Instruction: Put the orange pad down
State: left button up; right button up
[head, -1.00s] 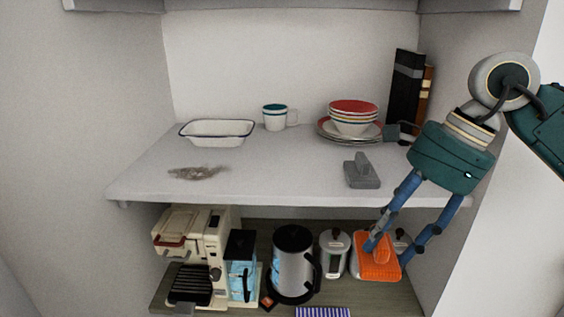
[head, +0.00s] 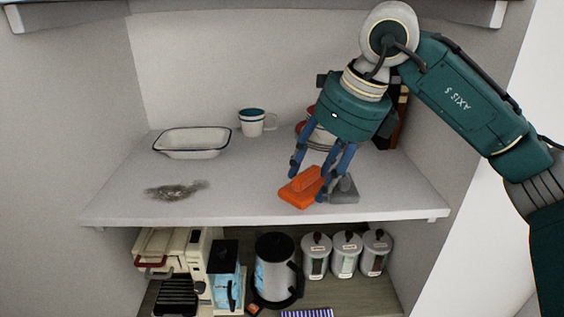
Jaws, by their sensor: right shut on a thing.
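The orange pad (head: 297,194), a flat block with a raised grip on top, is at the front right of the white upper shelf (head: 240,200). My right gripper (head: 309,184) comes down from above with its blue fingers shut on the pad's grip. The pad looks level and is at or just above the shelf surface; I cannot tell whether it touches. A grey pad (head: 345,190) of similar shape lies close on its right, partly hidden by a finger. My left gripper is not in view.
A grey-brown smudge (head: 176,190) marks the shelf's front left. A white basin (head: 191,143) and a mug (head: 252,122) stand behind. Bowls and dark books are partly hidden behind my gripper. Below are a coffee machine (head: 175,255), a kettle (head: 275,270) and canisters (head: 346,254).

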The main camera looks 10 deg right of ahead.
jog(key=w+a+p, duration=0.1)
jog(key=w, duration=0.1)
jog(key=w+a+p, duration=0.1)
jog(key=w+a, duration=0.1)
jog(key=w+a+p, duration=0.1)
jog(key=w, duration=0.1)
jog(key=shift+w+a, duration=0.2)
jog(key=shift+a, duration=0.05)
notch_tip(320, 180, down, 3)
jog(key=p, duration=0.2)
jog(key=shift+r+p, duration=0.2)
jog(key=shift+p, duration=0.2)
jog(key=shift+f, duration=0.5)
jog(key=shift+f, duration=0.15)
jog(key=o, duration=1.2)
jog(key=shift+c, duration=0.2)
